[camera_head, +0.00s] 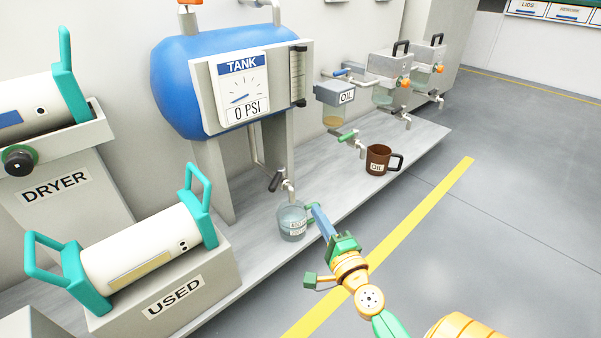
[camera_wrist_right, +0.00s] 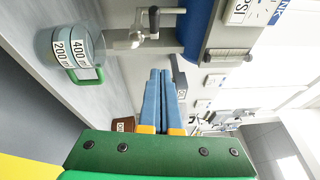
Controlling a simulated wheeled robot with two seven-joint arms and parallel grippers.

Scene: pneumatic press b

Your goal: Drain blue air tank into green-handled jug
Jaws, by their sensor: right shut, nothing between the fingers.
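The blue air tank (camera_head: 185,85) stands on legs by the wall, and its gauge (camera_head: 240,92) reads 0 PSI. A drain valve (camera_head: 286,186) with a dark handle (camera_head: 277,180) hangs below it; the valve also shows in the right wrist view (camera_wrist_right: 140,38). The clear jug (camera_head: 291,225) stands upright on the platform under the valve's outlet, with its green handle (camera_wrist_right: 97,76) towards my right gripper. I cannot tell how much liquid it holds. My right gripper (camera_head: 317,211) is shut and empty beside the handle. My left gripper is out of view.
A brown OIL mug (camera_head: 378,160) stands on the platform (camera_head: 415,140) to the right, below an OIL bowl (camera_head: 334,105). The USED box (camera_head: 205,285) carries a white canister (camera_head: 140,250) at left front. The floor beyond the yellow line (camera_head: 420,218) is clear.

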